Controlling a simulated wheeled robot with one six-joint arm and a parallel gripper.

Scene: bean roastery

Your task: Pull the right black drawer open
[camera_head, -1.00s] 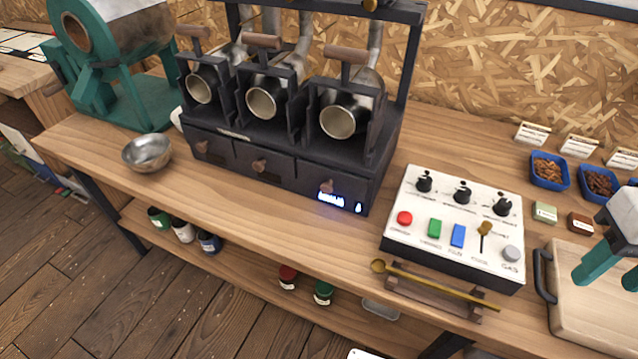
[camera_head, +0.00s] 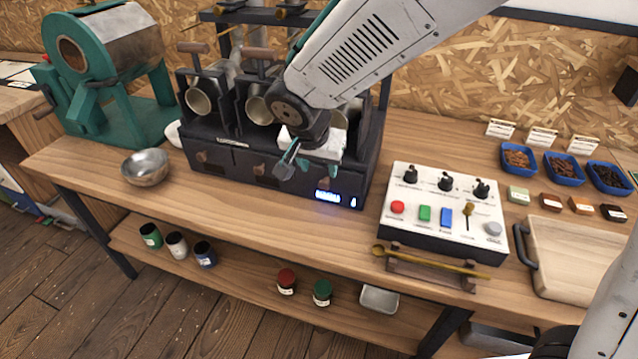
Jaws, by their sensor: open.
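The black roaster (camera_head: 222,138) stands on the wooden bench with a row of three drawers along its base. The right black drawer (camera_head: 338,182) is at the right end, above a lit blue display (camera_head: 328,197). It looks closed. Its knob is hidden behind my gripper. My gripper (camera_head: 300,166) points down in front of the right drawer, with its teal fingers apart and nothing seen between them. Whether a finger touches the knob cannot be told. The middle drawer (camera_head: 256,168) and left drawer (camera_head: 205,158) look closed.
A metal bowl (camera_head: 146,167) sits at the left, near a green drum machine (camera_head: 100,85). A white control box (camera_head: 440,212) and a brass spoon on a rack (camera_head: 430,262) are at the right. The bench strip before the drawers is clear.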

